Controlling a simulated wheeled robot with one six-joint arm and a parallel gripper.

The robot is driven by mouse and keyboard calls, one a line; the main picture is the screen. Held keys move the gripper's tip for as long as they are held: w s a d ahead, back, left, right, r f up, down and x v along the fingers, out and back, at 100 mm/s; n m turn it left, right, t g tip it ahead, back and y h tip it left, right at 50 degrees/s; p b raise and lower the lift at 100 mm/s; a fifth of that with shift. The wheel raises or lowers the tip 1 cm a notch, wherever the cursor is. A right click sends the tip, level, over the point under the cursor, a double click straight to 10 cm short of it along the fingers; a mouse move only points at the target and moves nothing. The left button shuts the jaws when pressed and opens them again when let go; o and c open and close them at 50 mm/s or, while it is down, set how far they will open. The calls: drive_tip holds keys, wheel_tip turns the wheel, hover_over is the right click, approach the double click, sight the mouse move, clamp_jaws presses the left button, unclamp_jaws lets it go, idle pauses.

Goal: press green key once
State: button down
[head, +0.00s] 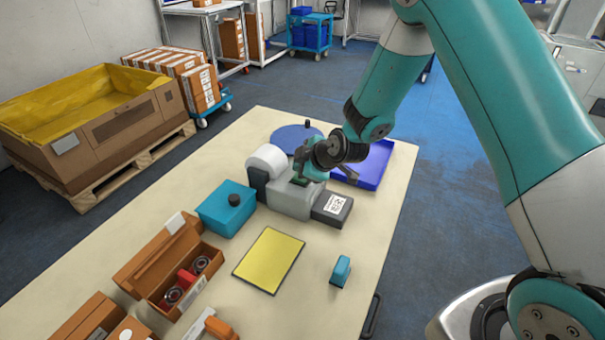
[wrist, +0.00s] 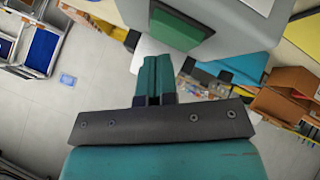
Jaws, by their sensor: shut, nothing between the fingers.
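The green key (wrist: 176,28) is a flat green rectangle in a dark frame on the grey label printer, at the top of the wrist view. The grey printer (head: 291,199) stands on the table in the head view, with a white roll (head: 268,160) at its back left. My gripper (wrist: 157,62) is shut and empty. Its teal fingertips are just below the key in the wrist view; I cannot tell whether they touch it. In the head view my gripper (head: 300,180) is at the printer's top and covers most of the key.
A dark block with a white label (head: 332,207) sits at the printer's right. A blue tray (head: 376,168) and a round blue disc (head: 287,137) lie behind. A teal box (head: 222,212), a yellow mat (head: 269,259), a teal scanner (head: 341,270) and an open brown box (head: 160,262) stand in front.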

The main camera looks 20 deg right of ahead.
drive_tip(key=shift+r, duration=0.3)
drive_tip(key=shift+r+p, duration=1.4)
drive_tip(key=shift+r, duration=1.1)
